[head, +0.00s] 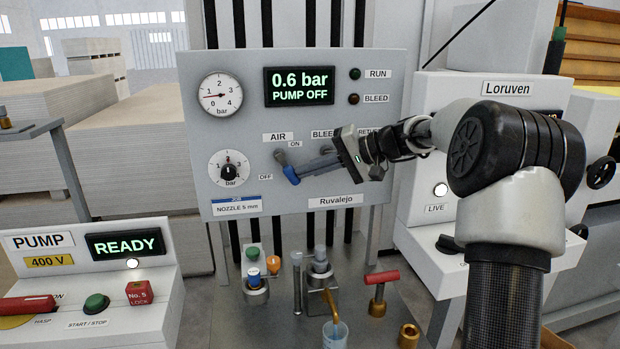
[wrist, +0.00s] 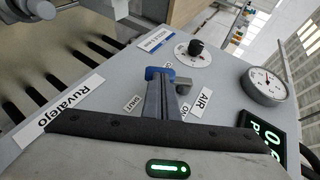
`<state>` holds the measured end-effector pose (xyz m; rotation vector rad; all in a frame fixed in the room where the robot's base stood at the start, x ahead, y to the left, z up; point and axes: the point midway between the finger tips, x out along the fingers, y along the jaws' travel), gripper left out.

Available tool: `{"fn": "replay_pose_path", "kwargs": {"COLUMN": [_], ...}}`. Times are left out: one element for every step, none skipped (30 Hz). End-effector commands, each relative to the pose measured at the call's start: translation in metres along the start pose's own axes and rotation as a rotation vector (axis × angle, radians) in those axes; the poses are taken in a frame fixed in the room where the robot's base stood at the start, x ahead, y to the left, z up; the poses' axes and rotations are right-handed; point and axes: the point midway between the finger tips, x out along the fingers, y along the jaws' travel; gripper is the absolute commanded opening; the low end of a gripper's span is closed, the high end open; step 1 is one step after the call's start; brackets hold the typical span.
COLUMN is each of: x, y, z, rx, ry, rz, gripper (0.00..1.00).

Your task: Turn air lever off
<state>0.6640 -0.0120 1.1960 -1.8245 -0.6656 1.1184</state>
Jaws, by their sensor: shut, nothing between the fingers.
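The air lever (head: 290,174) has a blue handle and a grey pivot. It sits under the AIR label (head: 278,137) on the grey panel. Its handle points down and slightly right, with the ON label above and the OFF label (head: 265,177) to the left. My gripper (head: 300,170) is shut and empty, with its fingertips at the right side of the handle. In the wrist view the fingertips (wrist: 160,88) overlap the blue handle (wrist: 158,73); I cannot tell whether they touch. My gripper hides part of the BLEED and RETURN labels.
The panel display (head: 299,86) reads 0.6 bar, PUMP OFF. A dial gauge (head: 220,94) and a regulator knob (head: 228,170) are left of the lever. Below stand a red-handled valve (head: 381,277) and a cup (head: 335,335). The pump box (head: 120,280) is at lower left.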

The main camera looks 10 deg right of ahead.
Motion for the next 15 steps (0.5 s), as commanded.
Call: {"fn": "replay_pose_path", "kwargs": {"x": [0.005, 0.007, 0.009, 0.010, 0.011, 0.013, 0.014, 0.015, 0.017, 0.018, 0.019, 0.021, 0.022, 0.022, 0.024], "y": [0.011, 0.012, 0.014, 0.015, 0.015, 0.016, 0.016, 0.017, 0.017, 0.017, 0.018, 0.018, 0.018, 0.018, 0.018], "z": [0.002, 0.004, 0.004, 0.005, 0.006, 0.007, 0.007, 0.008, 0.009, 0.009, 0.010, 0.011, 0.011, 0.012, 0.012], "rx": [0.023, 0.036, 0.053, 0.065, 0.077, 0.092, 0.104, 0.115, 0.129, 0.140, 0.150, 0.162, 0.171, 0.180, 0.190], "ry": [0.002, 0.001, 0.000, 0.001, 0.001, 0.000, 0.001, 0.000, 0.000, 0.000, 0.000, 0.000, 0.000, 0.000, -0.001], "rz": [-0.040, -0.066, -0.099, -0.123, -0.147, -0.178, -0.201, -0.223, -0.251, -0.271, -0.290, -0.316, -0.332, -0.349, -0.370], "gripper": [0.00, 0.00, 0.00, 0.00, 0.00, 0.00, 0.00, 0.00, 0.00, 0.00, 0.00, 0.00, 0.00, 0.00, 0.00]}}
